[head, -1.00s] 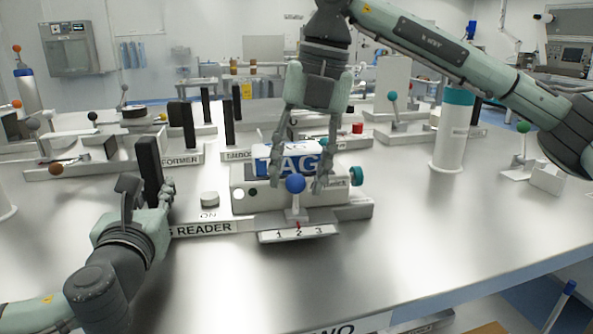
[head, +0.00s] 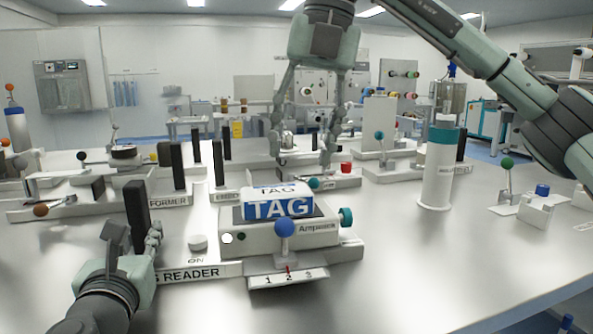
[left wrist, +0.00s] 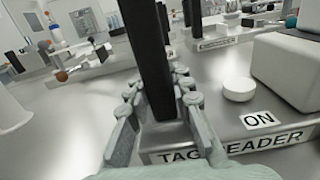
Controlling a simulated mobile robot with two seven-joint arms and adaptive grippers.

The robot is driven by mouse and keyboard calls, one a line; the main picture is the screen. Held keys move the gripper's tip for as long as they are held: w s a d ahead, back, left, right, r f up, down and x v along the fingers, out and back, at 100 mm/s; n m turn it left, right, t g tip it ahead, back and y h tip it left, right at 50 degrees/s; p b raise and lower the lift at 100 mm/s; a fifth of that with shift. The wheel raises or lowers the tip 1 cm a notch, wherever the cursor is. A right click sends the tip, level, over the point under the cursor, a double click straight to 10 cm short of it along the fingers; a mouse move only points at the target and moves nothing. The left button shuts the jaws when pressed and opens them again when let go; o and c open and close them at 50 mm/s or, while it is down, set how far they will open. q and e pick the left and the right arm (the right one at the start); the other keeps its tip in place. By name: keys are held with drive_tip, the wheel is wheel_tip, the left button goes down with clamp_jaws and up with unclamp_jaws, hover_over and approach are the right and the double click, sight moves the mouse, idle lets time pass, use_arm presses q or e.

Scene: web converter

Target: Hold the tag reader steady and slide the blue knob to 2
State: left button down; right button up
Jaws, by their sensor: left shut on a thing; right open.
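The tag reader (head: 265,237) is a pale box with a TAG block (head: 282,203) on top and a READER label on its base. Its blue knob (head: 285,228) stands upright at the front on a stem above a plate (head: 288,279) marked 1, 2, 3. A small red pointer below the knob lines up with the 2. My left gripper (head: 143,240) is shut on the black upright handle (head: 137,212) at the reader's left end; the left wrist view shows the handle (left wrist: 150,60) between its fingers. My right gripper (head: 302,150) is open and empty, above and behind the TAG block.
A white ON button (head: 197,242) sits between the handle and the box. Other stations with black posts and coloured knobs stand behind and left. A white column with a teal band (head: 437,170) stands right. The table in front is clear.

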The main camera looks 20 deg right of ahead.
use_arm(q)
drive_tip(key=shift+f, duration=0.65)
drive_tip(key=shift+r, duration=0.35)
drive_tip(key=c, duration=1.4)
unclamp_jaws()
drive_tip(key=shift+o, duration=0.6)
drive_tip(key=shift+r, duration=0.25)
drive_tip(key=s, duration=0.7)
drive_tip(key=shift+s+a, duration=0.2)
drive_tip(key=shift+a, duration=0.15)
